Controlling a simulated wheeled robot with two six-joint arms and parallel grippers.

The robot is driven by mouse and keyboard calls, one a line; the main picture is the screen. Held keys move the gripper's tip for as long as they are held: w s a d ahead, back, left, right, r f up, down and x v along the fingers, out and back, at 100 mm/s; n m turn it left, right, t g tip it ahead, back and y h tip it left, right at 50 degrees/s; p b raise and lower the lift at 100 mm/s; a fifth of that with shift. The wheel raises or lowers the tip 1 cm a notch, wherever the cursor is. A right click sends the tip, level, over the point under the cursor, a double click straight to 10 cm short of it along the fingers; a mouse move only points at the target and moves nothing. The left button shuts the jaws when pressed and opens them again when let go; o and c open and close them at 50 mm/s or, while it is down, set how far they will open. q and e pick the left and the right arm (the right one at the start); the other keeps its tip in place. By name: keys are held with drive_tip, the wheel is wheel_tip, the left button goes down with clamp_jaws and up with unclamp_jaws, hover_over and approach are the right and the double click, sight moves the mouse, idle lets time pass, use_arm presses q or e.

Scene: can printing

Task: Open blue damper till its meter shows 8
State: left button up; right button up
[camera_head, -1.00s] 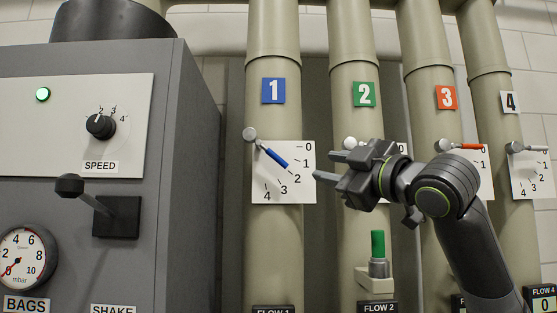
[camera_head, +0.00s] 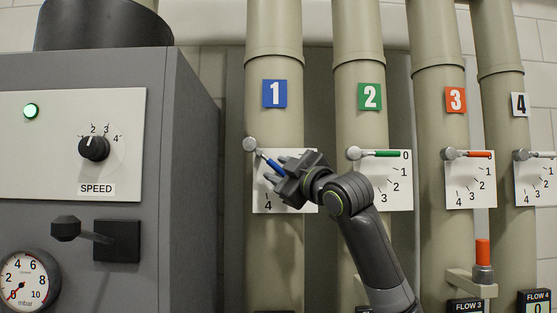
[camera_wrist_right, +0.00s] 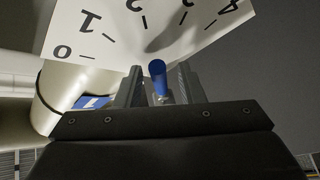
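The blue damper handle (camera_head: 273,164) sits on pipe 1 in front of a white scale plate (camera_head: 262,202). It slants down to the right. My right gripper (camera_head: 277,168) is at the handle, and its body covers most of the scale. In the right wrist view, the blue handle (camera_wrist_right: 157,77) stands between the two fingers of my right gripper (camera_wrist_right: 159,88). Gaps show on both sides, so the gripper is open around it. The FLOW 1 meter's reading is not visible. My left gripper is not in view.
Green (camera_head: 388,154), red (camera_head: 478,155) and white dampers sit on the pipes to the right, near 0. A grey cabinet (camera_head: 190,180) with a speed knob (camera_head: 94,148), a lever (camera_head: 85,232) and a mbar gauge (camera_head: 22,281) stands at the left.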

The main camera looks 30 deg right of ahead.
drive_tip(key=shift+w, duration=0.3)
clamp_jaws()
